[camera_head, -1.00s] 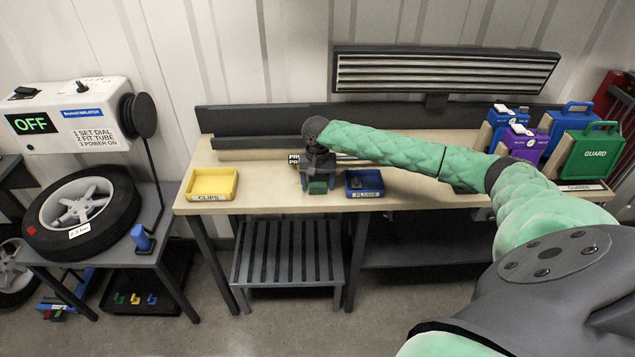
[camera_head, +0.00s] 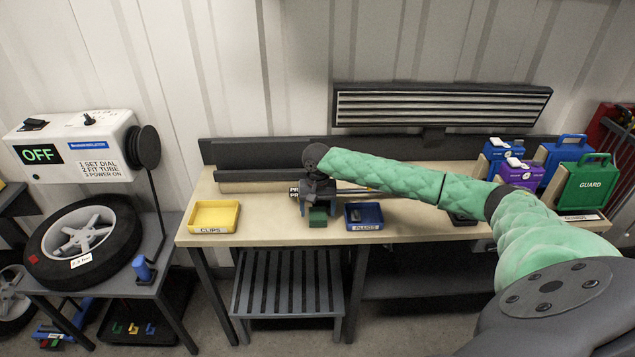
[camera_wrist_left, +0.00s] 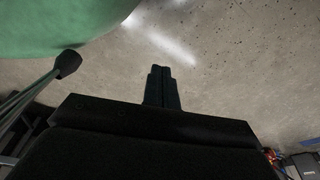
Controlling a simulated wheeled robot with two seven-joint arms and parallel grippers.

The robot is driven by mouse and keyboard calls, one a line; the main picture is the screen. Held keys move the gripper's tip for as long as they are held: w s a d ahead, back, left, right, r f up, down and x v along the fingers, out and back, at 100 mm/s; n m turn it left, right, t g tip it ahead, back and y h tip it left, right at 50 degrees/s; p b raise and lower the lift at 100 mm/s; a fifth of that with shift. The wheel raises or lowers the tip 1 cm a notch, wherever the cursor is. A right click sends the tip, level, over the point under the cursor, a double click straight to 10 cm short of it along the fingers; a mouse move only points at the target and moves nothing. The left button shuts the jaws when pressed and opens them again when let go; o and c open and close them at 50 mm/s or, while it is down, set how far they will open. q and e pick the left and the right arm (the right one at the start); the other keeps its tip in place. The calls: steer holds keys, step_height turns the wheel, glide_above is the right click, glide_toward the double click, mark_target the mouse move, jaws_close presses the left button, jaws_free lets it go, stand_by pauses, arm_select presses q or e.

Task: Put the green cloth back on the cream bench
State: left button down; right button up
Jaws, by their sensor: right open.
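The cream bench (camera_head: 270,230) stands against the wall in the head view. A small green piece (camera_head: 318,217), which looks like the folded green cloth, shows at its front edge. My right gripper (camera_head: 318,205) is open and points down right at this green piece; whether its fingers touch it or straddle it is hard to tell. The right arm in its green sleeve reaches in from the right. My left gripper (camera_wrist_left: 162,88) shows dark in the left wrist view, its fingers together with nothing seen between them, over bare floor.
A yellow clips tray (camera_head: 214,217) is left of the green piece, and a blue plugs tray (camera_head: 364,217) is close on its right. Green, blue and purple cases (camera_head: 586,186) stand at the right end. A slatted rack (camera_head: 288,300) is below. A tyre (camera_head: 85,240) lies on the left table.

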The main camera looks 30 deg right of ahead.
mark_target(318, 214)
step_height(318, 214, up, 5)
steer(key=p, duration=0.4)
steer(key=shift+f, duration=0.2)
step_height(318, 214, up, 3)
steer(key=p, duration=0.2)
steer(key=shift+f+p, duration=0.2)
steer(key=shift+p, duration=0.2)
arm_select(q)
steer(key=s+a+r+g+p, duration=0.1)
steer(key=s+a+r+p, duration=0.1)
steer(key=s, duration=1.3)
steer(key=shift+a, duration=0.4)
arm_select(e)
steer(key=shift+w+r, duration=0.1)
steer(key=shift+r, duration=0.9)
arm_select(q)
steer(key=shift+r, duration=0.1)
